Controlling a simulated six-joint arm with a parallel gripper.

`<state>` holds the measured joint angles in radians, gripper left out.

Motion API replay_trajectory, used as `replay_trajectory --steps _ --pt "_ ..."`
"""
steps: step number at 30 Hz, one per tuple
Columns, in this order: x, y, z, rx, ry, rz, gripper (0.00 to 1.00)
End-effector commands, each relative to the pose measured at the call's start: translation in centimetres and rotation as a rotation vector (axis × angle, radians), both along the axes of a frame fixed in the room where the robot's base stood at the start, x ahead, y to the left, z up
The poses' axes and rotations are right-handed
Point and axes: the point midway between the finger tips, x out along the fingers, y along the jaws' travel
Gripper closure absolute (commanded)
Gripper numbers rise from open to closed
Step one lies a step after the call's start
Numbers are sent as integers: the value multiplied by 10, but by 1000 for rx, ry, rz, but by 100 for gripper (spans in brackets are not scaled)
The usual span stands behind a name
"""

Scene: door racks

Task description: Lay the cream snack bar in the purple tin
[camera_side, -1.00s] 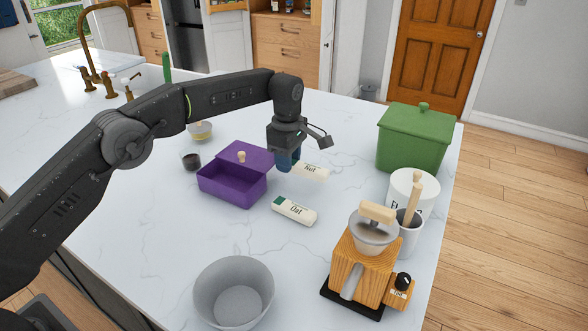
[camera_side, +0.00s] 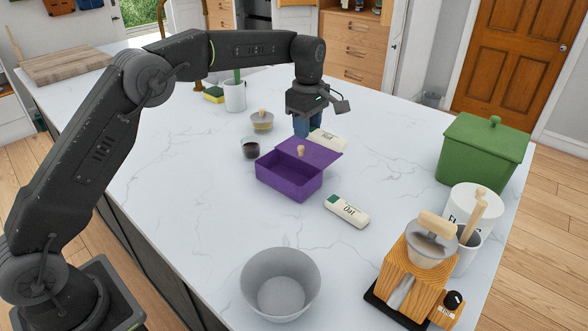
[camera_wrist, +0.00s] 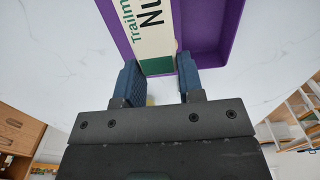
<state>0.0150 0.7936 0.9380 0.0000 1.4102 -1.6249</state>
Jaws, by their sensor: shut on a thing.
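My gripper (camera_side: 306,128) is shut on the cream snack bar (camera_side: 328,140) marked "Nut", holding it by its green end beyond the purple tin (camera_side: 284,183). In the wrist view the bar (camera_wrist: 152,28) sits between my blue fingers (camera_wrist: 159,66), and the tin (camera_wrist: 207,40) shows beyond it. The tin stands on the counter with its near part open. A purple lid with a wooden knob (camera_side: 300,151) covers its far part. I cannot tell how high the bar is above the tin.
A second cream bar marked "Oat" (camera_side: 347,211) lies right of the tin. A small dark cup (camera_side: 250,150) stands left of it. The counter between is clear.

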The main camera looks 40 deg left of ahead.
Motion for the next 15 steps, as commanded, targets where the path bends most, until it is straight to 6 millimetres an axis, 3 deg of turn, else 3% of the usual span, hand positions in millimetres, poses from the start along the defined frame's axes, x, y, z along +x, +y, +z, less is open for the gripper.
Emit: replay_trajectory --steps 11,15 --pt "-1 1 0 0 0 1 88" --pt "-9 11 -1 0 1 0 88"
